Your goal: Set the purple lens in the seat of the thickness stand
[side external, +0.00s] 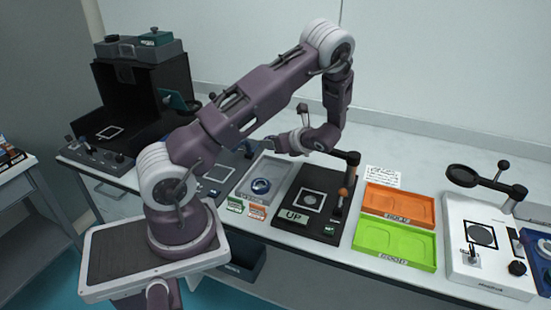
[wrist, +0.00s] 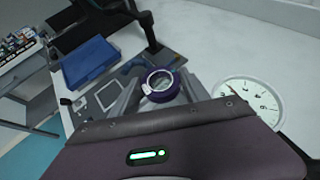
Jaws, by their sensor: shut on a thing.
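In the wrist view my gripper (wrist: 160,94) is shut on the purple lens (wrist: 161,79), a dark purple ring around clear glass, held between the fingertips. In the side external view my gripper (side external: 276,144) is raised above the bench, pointing left; the lens cannot be made out there. A white dial (wrist: 250,99) shows close to the right of the gripper in the wrist view. I cannot tell for certain which fixture is the thickness stand; its seat is not clearly visible.
A black box stands at left.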

